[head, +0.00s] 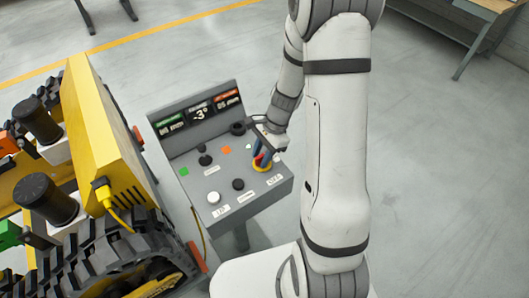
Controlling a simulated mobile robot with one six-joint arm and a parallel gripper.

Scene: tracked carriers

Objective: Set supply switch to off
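A grey control console (208,183) stands in the middle of the head view, with a display strip along its raised back panel. On its right side is a red knob (258,161) on a yellow ring (269,168). My gripper (262,159) reaches down from the right with its blue fingers at the red knob. The fingers cover part of the knob, and I cannot tell whether they touch or clamp it. Other controls include a black lever (204,158), a white button (213,198) and a black knob (238,184). The labels are too small to read, so I cannot tell which control is the supply switch.
A yellow tracked carrier (105,140) stands close to the console's left, with black tracks and a yellow cable (118,213). My arm fills the space right of the console. A table (485,12) stands at the far right.

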